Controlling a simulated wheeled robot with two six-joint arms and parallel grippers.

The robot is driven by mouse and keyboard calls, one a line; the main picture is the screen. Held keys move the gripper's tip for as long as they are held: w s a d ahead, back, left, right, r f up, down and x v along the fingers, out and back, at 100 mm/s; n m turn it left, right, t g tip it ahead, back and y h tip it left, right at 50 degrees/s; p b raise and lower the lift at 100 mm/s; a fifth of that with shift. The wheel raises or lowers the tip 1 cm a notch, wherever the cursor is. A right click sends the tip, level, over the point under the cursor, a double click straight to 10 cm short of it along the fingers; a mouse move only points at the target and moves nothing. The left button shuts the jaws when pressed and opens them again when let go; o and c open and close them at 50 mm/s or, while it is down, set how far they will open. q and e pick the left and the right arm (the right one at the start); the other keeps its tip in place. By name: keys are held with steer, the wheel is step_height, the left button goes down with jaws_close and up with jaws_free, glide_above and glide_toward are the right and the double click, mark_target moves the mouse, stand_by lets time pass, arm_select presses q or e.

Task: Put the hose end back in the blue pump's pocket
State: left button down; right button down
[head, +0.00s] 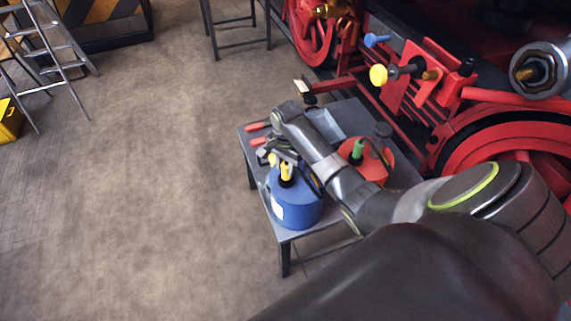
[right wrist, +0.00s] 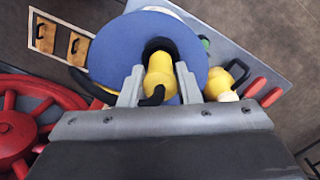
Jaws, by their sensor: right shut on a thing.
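The blue pump (head: 293,212) stands on the grey table, and its round blue top (right wrist: 110,50) fills the upper middle of the right wrist view. My right gripper (head: 284,165) is over the pump's top; its two fingers (right wrist: 159,80) are shut on the yellow hose end (right wrist: 158,75), with black hose curving below it. The hose end lines up with a black collar (right wrist: 157,46) on the pump. I cannot tell whether its tip is inside. A second yellow piece (right wrist: 219,82) shows right of the gripper. My left gripper is not in view.
A red pump (head: 374,168) with a green fitting (head: 358,149) stands close by on the table (head: 285,235). Red-handled tools (head: 257,127) lie at the table's far left edge. Red locomotive wheels and rods (head: 510,132) are on the right.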

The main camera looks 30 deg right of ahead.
steer(key=c, duration=1)
jaws_free()
step_height(320, 180, up, 10)
steer(key=shift+w+d+f+p, duration=0.1)
steer(key=shift+d+p, duration=0.05)
steer(key=shift+p, duration=0.4)
step_height(320, 180, up, 8)
steer(key=p, duration=0.7)
steer(key=shift+f, duration=0.2)
steer(key=shift+d, duration=0.1)
